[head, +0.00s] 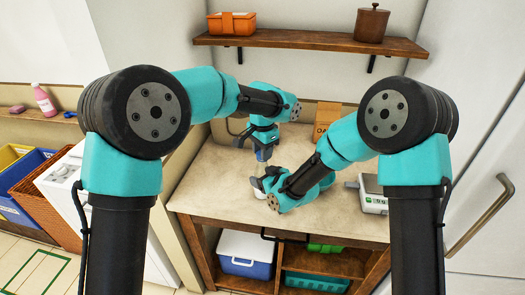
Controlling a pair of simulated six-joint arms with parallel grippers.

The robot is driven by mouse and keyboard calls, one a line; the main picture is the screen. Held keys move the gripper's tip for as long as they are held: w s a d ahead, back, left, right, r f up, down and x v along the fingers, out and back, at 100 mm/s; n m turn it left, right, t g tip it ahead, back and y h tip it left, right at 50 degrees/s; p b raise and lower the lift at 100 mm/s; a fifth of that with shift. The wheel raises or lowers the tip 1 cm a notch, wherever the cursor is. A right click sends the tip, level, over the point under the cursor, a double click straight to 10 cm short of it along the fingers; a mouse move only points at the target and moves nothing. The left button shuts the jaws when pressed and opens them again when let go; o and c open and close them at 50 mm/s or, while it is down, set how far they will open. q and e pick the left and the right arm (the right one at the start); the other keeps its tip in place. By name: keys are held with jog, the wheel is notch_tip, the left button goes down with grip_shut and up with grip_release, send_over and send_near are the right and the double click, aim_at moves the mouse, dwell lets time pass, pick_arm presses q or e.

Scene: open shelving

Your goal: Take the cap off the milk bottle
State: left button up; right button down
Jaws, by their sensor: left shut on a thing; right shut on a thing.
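The milk bottle (260,170) stands on the pale counter near its left part, mostly hidden by my grippers; only a small whitish piece of it shows. My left gripper (263,154) points down from above and is shut at the bottle's top, where the cap would be. The cap itself is hidden between its fingers. My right gripper (262,184) comes in from the right, lower down, and is shut around the bottle's body.
A kitchen scale (373,196) stands on the counter's right and a cardboard box (326,115) at its back. A wooden shelf (310,41) above holds an orange box (232,23) and a brown canister (371,23). The counter's middle (335,210) is clear.

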pick_arm(q)
jog(key=shift+r, duration=1.1)
jog(key=shift+r, duration=2)
pick_arm(e)
jog(key=shift+c, duration=0.4)
grip_release()
jog(key=v, duration=1.2)
